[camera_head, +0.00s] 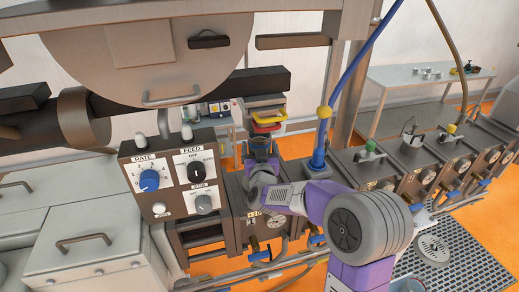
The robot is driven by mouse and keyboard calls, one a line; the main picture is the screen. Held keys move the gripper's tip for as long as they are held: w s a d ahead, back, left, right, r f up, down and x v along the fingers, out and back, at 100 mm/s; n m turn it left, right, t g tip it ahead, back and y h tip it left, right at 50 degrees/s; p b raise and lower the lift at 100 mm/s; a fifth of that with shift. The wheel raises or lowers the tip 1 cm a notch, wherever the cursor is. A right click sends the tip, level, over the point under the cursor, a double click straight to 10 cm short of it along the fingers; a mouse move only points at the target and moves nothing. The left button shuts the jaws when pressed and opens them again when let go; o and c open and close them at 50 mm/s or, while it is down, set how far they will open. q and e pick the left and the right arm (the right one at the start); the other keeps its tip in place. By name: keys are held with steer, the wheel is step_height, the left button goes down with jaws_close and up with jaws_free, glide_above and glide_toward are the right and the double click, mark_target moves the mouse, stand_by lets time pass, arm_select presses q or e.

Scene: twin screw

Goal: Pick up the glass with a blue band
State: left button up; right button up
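I cannot make out a glass with a blue band anywhere in the head view. My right arm comes in from the lower right, purple and grey. Its gripper (261,147) is over the machine, in front of the stacked coloured trays. The fingers are small and dark there, and I cannot tell whether they are open or shut, or whether anything is between them. My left gripper is not in view.
A control panel (172,182) with a blue knob stands left of my gripper. A blue upright pipe (347,75) rises to its right. Red and yellow trays (267,117) are stacked behind it. A table (398,77) with small items stands at the back right.

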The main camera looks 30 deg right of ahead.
steer(key=c, duration=0.7)
steer(key=shift+c, duration=0.4)
steer(key=shift+r, duration=0.15)
